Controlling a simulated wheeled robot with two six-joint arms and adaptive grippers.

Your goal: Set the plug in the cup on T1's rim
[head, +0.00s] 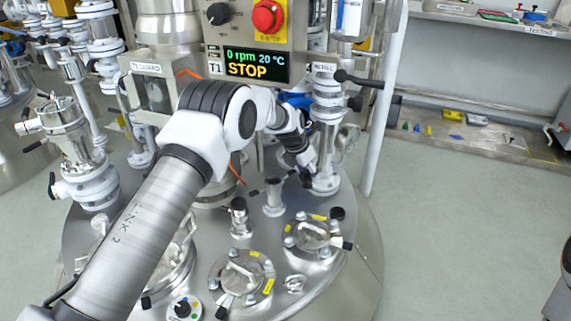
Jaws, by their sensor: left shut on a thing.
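The reactor T1 has a broad steel lid (330,275) with several fittings on it. My left arm reaches in from the lower left across the lid. My left gripper (304,170) is shut beside the glass-and-steel column at the lid's far right. What it holds is mostly hidden by the gripper and too small to make out; I cannot tell for sure that it is the plug. A small metal fitting (294,284) near the lid's front right edge may be the cup; its inside is not clear.
T1's control panel (249,64) reads 0 rpm, 20 °C, STOP, below a red button (267,16). Two clamped round ports (242,277) and upright stubs (273,197) crowd the lid. A steel column (325,140) stands next to the gripper. Open floor lies right.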

